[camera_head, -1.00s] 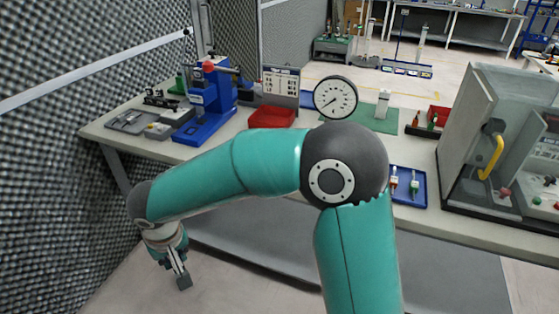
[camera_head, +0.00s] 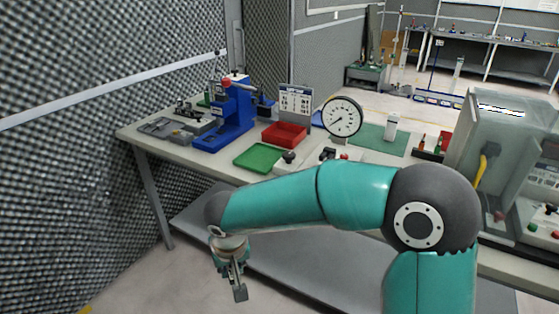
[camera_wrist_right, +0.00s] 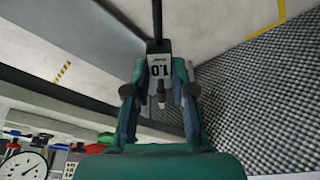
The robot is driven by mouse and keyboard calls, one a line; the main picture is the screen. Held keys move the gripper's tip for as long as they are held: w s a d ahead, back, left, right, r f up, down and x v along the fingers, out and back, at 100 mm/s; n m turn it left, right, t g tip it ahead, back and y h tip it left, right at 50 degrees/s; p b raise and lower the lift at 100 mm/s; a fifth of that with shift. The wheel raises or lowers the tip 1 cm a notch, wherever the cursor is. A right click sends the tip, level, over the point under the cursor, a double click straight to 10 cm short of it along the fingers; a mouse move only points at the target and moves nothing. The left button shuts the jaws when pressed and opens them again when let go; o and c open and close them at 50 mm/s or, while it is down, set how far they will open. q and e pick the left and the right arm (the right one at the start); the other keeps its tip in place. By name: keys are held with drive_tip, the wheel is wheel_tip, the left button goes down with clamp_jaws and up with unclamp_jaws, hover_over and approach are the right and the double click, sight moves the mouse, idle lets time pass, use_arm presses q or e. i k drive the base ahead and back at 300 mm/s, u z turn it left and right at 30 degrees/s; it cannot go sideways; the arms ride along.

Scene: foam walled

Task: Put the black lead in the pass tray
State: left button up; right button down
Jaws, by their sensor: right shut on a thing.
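My right gripper (camera_head: 236,280) hangs in front of the bench, below its top, at the end of the teal arm. In the right wrist view its fingers (camera_wrist_right: 160,92) are shut on a dark piece with a white "1.0" label (camera_wrist_right: 160,67). A black cable runs up from this piece, which looks like the black lead (camera_wrist_right: 157,22). In the head view only a small dark block shows at the fingertips. An empty green tray (camera_head: 248,163), which looks like the pass tray, lies near the bench's front edge, above and right of the gripper. My left gripper is not in view.
A red tray (camera_head: 284,134) lies behind the green one. A blue press (camera_head: 233,120) stands left, a round dial gauge (camera_head: 342,117) and a clear-walled enclosure (camera_head: 488,150) right. My arm covers part of the bench front. A foam wall (camera_head: 70,150) bounds the left.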

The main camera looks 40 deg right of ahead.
sight(261, 158)
drive_tip(key=z, duration=0.65)
drive_tip(key=i, duration=1.05)
